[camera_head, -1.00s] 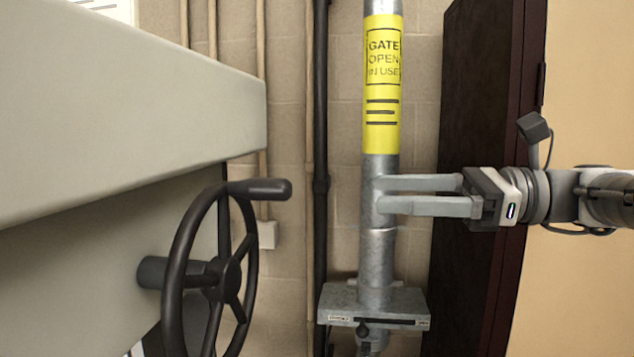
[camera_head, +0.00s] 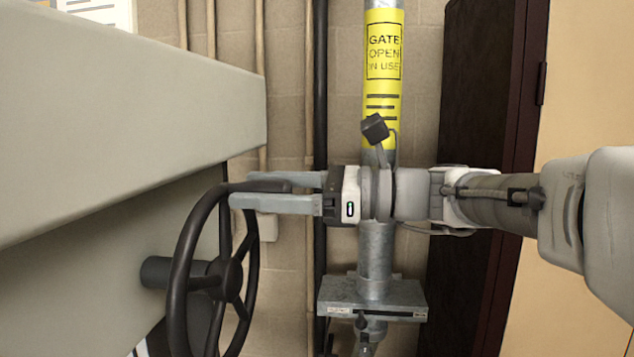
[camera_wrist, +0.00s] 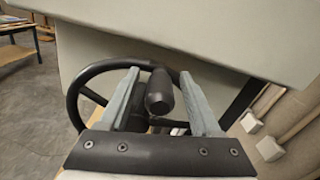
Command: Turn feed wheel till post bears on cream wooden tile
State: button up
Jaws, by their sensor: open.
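The feed wheel (camera_head: 178,285) is a dark spoked handwheel on the side of a grey machine, with a crank handle at the top of its rim. My gripper (camera_head: 240,189) is open, with its two fingers on either side of the handle. In the wrist view the handle (camera_wrist: 159,92) stands between the two fingers (camera_wrist: 162,98), with a visible gap on both sides. The wheel rim (camera_wrist: 75,95) also shows there, behind and left of the fingers. I cannot make out the post or the cream wooden tile in either view.
The grey machine body (camera_head: 120,110) overhangs above the wheel. A galvanized pipe with a yellow gate sign (camera_head: 383,80) runs behind my arm. A dark door frame (camera_head: 480,120) stands at right. In the wrist view a wooden table (camera_wrist: 15,45) stands far left.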

jog(key=shift+a, duration=0.3)
grip_shut()
dwell(1.3)
